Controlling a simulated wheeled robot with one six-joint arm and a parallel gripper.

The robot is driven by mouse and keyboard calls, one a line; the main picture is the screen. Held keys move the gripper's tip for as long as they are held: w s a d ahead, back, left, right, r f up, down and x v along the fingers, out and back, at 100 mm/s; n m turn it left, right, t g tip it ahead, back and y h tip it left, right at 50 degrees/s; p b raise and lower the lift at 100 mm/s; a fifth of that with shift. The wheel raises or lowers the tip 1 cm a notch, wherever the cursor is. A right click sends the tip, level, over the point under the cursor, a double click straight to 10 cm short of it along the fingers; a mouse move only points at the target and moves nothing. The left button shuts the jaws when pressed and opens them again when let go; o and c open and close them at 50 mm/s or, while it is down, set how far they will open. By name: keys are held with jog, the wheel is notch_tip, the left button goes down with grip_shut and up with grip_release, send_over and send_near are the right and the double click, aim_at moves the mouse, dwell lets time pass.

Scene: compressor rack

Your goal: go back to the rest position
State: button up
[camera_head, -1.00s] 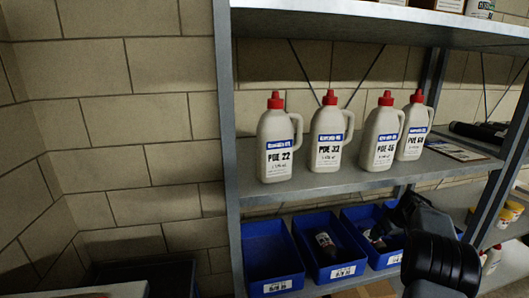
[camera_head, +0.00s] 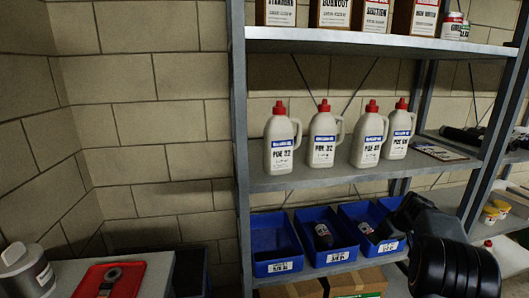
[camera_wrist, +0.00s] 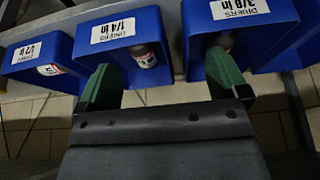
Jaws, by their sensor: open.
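My gripper (camera_wrist: 165,88) shows in the wrist view with its two green fingers spread apart and nothing between them. The fingertips are close to the fronts of the blue bins; whether they touch is unclear. In the head view my dark arm is at the lower right, in front of the shelf, and the gripper's fingers cannot be made out. The left blue bin (camera_head: 277,268) looks empty. The middle blue bin (camera_head: 340,258) and the right blue bin (camera_head: 391,247) each hold a dark cylinder with a pale label.
Several white bottles with red caps, one of them the PUE 22 bottle (camera_head: 280,150), stand on the middle shelf (camera_head: 300,181). Boxes line the top shelf (camera_head: 380,41). A red tray (camera_head: 85,283) with a grey ring-shaped part sits on a surface at lower left. Cardboard boxes (camera_head: 357,281) are below the bins.

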jog(key=s+a+r+p, duration=0.65)
jog(key=a+r, duration=0.25)
jog(key=r, duration=0.3)
jog(key=s+a+r+p, duration=0.6)
jog(key=a+r+p, duration=0.25)
jog(key=r, duration=0.35)
jog(key=s+a+r+m+p, duration=0.1)
jog(key=s+a+r+p, duration=0.2)
jog(key=s, duration=0.5)
jog(key=s+a+r+p, duration=0.3)
jog(key=s+a+p, duration=0.2)
jog(key=s, duration=0.3)
jog(key=shift+s+m+g+h+p, duration=0.35)
jog(key=shift+m+g+h+p, duration=0.05)
jog(key=shift+p, duration=0.45)
jog(key=shift+a+r, duration=0.1)
